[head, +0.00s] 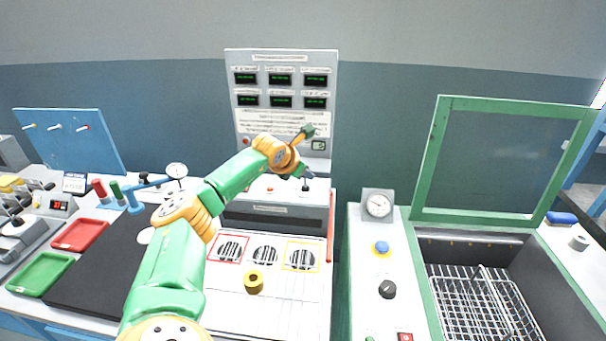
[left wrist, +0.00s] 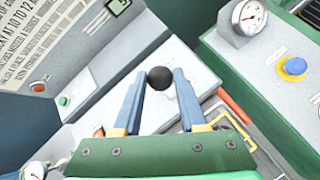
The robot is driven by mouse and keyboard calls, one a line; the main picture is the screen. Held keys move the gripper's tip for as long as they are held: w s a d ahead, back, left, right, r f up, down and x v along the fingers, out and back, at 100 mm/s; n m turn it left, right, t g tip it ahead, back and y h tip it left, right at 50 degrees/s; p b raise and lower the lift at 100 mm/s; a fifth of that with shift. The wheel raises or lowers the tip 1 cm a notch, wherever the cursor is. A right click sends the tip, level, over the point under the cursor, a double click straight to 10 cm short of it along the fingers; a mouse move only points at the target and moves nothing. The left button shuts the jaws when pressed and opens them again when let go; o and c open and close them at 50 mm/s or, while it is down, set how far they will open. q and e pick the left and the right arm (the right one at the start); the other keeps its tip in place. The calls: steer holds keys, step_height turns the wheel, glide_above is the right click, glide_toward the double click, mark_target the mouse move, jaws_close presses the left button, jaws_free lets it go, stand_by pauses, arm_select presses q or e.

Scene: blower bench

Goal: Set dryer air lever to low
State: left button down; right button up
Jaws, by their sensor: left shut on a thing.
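My left gripper (left wrist: 160,80) has its two blue fingers on either side of a black ball knob (left wrist: 162,75) and is shut on it. The knob sits near the sloping front of the grey panel unit (head: 272,193) and appears to be the air lever's. In the head view my left gripper (head: 306,172) is at the right part of this unit, over a short dark lever stem (head: 306,186). The lever's marked positions are too small to read, so its setting cannot be told. My right gripper is in neither view.
Above is a display panel (head: 281,100) with several dark readouts. Below are round vents (head: 265,254) and a brass ring (head: 254,281). A red bar (head: 330,240) stands at the right edge. Farther right are a gauge (head: 378,205), a yellow-blue button (head: 381,248) and a green-framed basket bay (head: 480,300).

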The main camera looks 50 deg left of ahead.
arm_select(q)
steer(key=shift+s+d+f, duration=0.2)
steer(key=shift+f, duration=0.1)
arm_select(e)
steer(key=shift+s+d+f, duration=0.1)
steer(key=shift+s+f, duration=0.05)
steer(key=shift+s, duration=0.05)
arm_select(q)
steer(key=shift+s+d+f, duration=0.1)
steer(key=shift+f, duration=0.1)
steer(key=c, duration=0.5)
jaws_free()
steer(key=shift+r, duration=0.15)
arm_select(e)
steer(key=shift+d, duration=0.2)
arm_select(q)
steer(key=shift+r, duration=0.1)
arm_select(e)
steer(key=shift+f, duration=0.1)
